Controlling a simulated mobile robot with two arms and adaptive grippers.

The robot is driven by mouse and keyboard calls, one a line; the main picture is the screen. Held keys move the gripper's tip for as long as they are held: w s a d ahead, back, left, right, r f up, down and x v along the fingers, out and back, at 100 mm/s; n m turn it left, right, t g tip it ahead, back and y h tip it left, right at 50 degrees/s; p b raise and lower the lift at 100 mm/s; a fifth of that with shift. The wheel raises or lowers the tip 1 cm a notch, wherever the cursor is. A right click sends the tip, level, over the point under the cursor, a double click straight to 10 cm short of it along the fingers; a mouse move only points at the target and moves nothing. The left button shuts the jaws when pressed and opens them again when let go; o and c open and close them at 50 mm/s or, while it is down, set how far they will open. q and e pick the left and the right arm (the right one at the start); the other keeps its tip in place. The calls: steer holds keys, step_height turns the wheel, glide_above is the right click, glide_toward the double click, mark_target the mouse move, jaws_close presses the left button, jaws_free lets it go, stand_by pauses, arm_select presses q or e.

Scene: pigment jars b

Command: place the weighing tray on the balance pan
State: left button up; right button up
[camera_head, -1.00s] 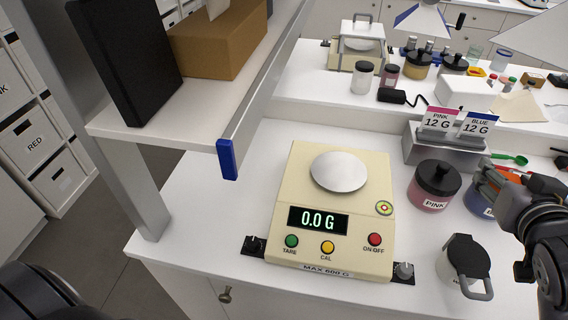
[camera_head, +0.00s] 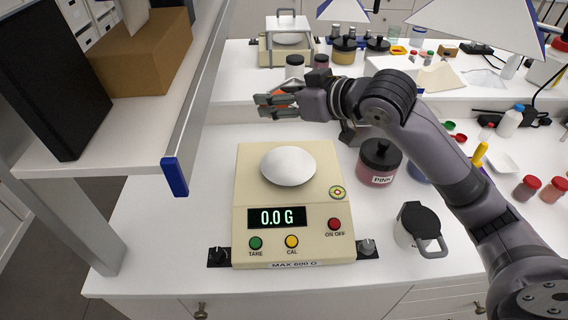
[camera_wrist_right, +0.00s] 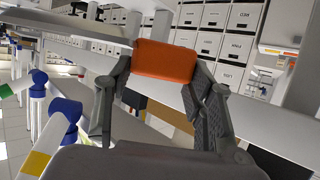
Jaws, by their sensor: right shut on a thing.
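The cream balance (camera_head: 290,185) stands on the near bench and its display reads 0.0 G. Its round pale pan (camera_head: 288,166) is bare. My right gripper (camera_head: 272,103) is behind and above the balance, pointing left. It is shut on an orange thing (camera_wrist_right: 165,62), held across the fingertips in the right wrist view. Only a little orange shows between the fingers in the head view, and I cannot tell its full shape or whether it is the weighing tray. A white shallow dish (camera_head: 500,162) lies on the bench at the right. My left gripper is not in view.
My right arm crosses above the bench's right side. Bench left of the balance is clear.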

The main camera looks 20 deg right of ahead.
glide_above(281, 176)
step_height(281, 176, down, 14)
steer(key=shift+r+p, duration=0.15)
steer(key=shift+p, duration=0.3)
step_height(281, 176, down, 5)
steer(key=shift+r, duration=0.15)
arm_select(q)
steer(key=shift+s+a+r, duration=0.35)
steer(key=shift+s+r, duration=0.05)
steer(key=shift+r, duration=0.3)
arm_select(e)
steer(key=shift+f, duration=0.25)
steer(key=o, duration=1.2)
